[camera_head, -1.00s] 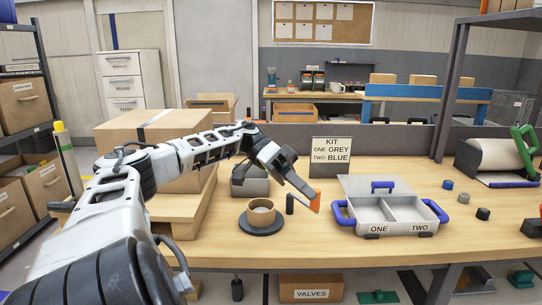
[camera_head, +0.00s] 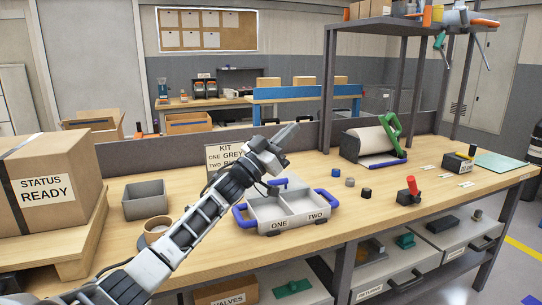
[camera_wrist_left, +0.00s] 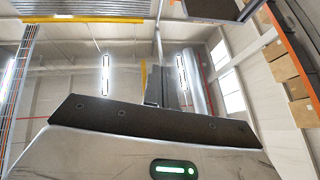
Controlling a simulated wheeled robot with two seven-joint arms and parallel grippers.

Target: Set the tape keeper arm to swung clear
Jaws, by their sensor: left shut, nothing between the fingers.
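The tan tape roll (camera_head: 155,226) stands on its dark round base at the left of the bench in the head view. My left forearm crosses in front of its right side. No keeper arm can be made out beside the roll; the forearm covers that area. My left gripper (camera_head: 288,134) is shut and empty, raised in front of the kit sign and above the far side of the kit case, pointing up and right. In the left wrist view the closed dark fingers (camera_wrist_left: 170,92) show against the ceiling, with no bench in sight. My right gripper is out of view.
The kit case (camera_head: 284,226) with blue handles stands right of the roll. A grey bin (camera_head: 146,199) and a READY carton (camera_head: 48,185) are at left. A paper roll (camera_head: 368,142) with a green handle stands at the back right. Small blocks lie between.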

